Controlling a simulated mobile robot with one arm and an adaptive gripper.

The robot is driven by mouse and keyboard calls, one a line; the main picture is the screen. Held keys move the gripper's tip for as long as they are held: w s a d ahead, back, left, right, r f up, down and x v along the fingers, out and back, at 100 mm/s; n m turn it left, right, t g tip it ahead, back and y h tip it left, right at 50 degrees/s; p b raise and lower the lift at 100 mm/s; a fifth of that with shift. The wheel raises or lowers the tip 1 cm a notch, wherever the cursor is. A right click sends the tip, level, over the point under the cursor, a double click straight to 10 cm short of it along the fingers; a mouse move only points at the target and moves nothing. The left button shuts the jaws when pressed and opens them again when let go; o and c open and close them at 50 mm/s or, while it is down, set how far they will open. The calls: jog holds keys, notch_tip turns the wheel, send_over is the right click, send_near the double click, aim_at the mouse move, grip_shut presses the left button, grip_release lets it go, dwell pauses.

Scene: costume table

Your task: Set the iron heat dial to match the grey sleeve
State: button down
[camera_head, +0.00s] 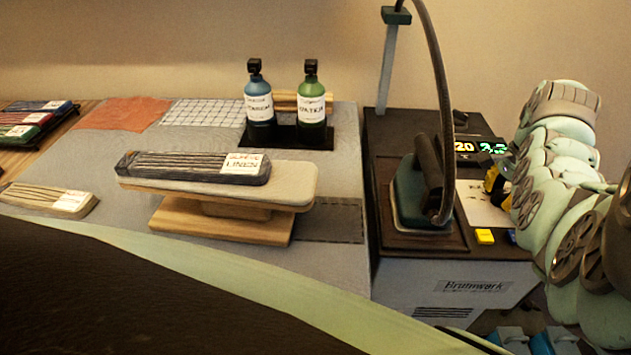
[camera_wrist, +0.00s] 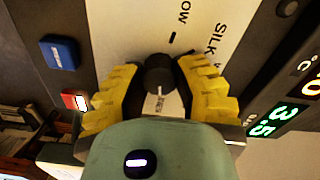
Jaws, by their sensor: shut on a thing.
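The grey sleeve (camera_head: 190,167) lies on the padded sleeve board (camera_head: 295,192). Its white tag (camera_head: 243,163) seems to read LINEN. The black round heat dial (camera_wrist: 159,72) sits on a white panel (camera_wrist: 135,30) of the iron station. A pale mark shows on the near side of the dial. My gripper (camera_wrist: 158,76) is shut on the dial, one yellow finger on each side. In the head view, my gripper (camera_head: 497,185) is at the station's right, mostly hidden by my arm.
The iron (camera_head: 411,190) stands on the station (camera_head: 470,275), its cord rising above. Two bottles (camera_head: 260,100) stand behind the board.

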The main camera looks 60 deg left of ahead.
aim_at(503, 193)
jog(key=c, duration=0.6)
grip_release()
jog(key=shift+c, duration=0.2)
jog(key=shift+r, duration=3.75)
